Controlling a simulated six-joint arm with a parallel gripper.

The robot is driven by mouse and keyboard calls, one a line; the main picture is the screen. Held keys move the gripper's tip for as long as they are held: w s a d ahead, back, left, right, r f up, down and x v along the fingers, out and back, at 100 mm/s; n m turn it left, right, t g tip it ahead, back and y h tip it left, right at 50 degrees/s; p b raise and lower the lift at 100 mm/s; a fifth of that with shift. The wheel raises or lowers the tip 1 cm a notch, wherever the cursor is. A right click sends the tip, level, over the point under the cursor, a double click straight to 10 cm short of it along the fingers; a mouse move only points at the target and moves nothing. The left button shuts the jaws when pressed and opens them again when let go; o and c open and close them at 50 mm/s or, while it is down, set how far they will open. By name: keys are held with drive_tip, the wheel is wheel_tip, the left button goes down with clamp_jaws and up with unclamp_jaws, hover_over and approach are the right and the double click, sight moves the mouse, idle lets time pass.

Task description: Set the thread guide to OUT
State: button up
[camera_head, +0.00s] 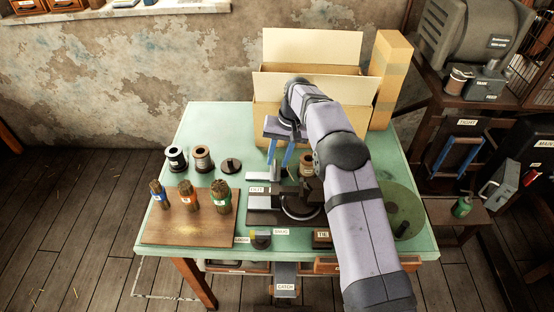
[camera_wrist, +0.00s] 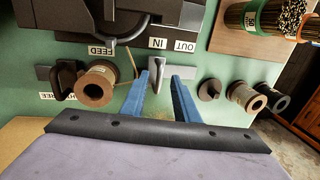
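The thread guide appears as an upright grey metal lever (camera_wrist: 154,73) on a pale track in the wrist view. It stands by the IN label (camera_wrist: 157,43). The OUT label (camera_wrist: 186,46) is to its right there, beside the bare end of the track. My gripper (camera_wrist: 162,77) is open and empty, its two blue fingers pointing at the track. The lever shows close to the left finger; I cannot tell the depth gap. In the head view my gripper (camera_head: 280,155) hangs over the back of the press, and the OUT label (camera_head: 256,190) shows to its lower left.
A brown spool (camera_wrist: 97,84) with a thread stands left of the lever in the wrist view, near a dark handle (camera_wrist: 62,82). An open cardboard box (camera_head: 308,85) stands behind my gripper.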

drive_tip(key=shift+a+f, duration=0.2)
drive_tip(key=shift+f, duration=0.8)
clamp_jaws()
drive_tip(key=shift+a+r+p, duration=0.15)
drive_tip(key=shift+a+p, duration=0.7)
drive_tip(key=shift+a, duration=3.35)
unclamp_jaws()
drive_tip(key=shift+a, duration=0.1)
wheel_tip(320, 180, up, 7)
drive_tip(key=d+b, duration=0.1)
drive_tip(key=b, duration=0.1)
drive_tip(key=shift+d, duration=0.25)
